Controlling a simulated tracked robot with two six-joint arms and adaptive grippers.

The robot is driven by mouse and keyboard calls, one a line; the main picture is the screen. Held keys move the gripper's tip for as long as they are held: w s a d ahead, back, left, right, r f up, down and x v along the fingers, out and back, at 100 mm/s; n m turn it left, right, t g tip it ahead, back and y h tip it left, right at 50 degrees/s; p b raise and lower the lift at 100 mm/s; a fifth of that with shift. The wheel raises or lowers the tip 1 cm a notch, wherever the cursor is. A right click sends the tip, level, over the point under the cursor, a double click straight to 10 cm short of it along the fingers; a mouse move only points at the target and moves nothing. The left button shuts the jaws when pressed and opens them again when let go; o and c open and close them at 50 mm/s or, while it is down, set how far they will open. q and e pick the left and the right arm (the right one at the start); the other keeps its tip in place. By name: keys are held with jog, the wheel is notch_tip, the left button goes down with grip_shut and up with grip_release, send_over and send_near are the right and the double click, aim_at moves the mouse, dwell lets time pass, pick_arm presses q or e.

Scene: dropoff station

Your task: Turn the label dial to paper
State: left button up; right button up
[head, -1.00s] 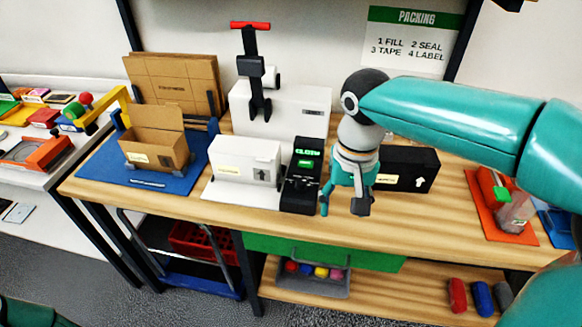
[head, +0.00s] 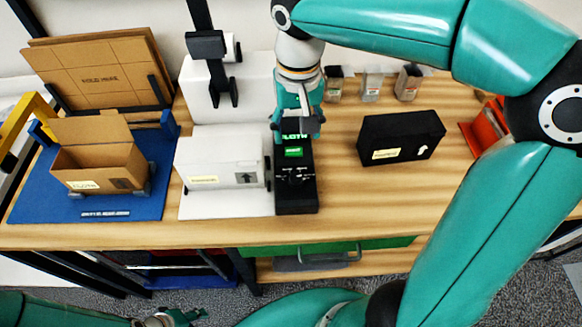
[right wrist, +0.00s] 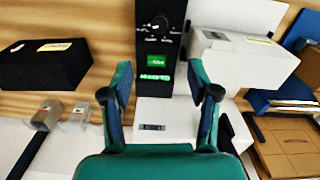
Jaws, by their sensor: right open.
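The black label unit (head: 297,198) stands on the table beside a white box. Its dial (right wrist: 160,24) is a round knob with a pale pointer, seen upside down in the right wrist view; it also shows in the head view (head: 296,178). A green-lit display (right wrist: 157,60) sits beside the dial; in the head view its top text is partly hidden but looks like CLOTH. My right gripper (head: 295,128) is open and empty over the unit's far end, apart from the dial. My left gripper (head: 180,317) is cut off at the bottom edge.
The white box (head: 222,160) is close left of the unit. A black box (head: 400,138) stands to the right, with bare table between. An open carton (head: 100,166) sits on a blue mat (head: 30,205). Several small containers (head: 371,84) stand behind.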

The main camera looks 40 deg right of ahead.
aim_at(295, 177)
notch_tip(295, 177, down, 16)
jog(key=shift+r, duration=0.25)
grip_shut()
dwell(0.4)
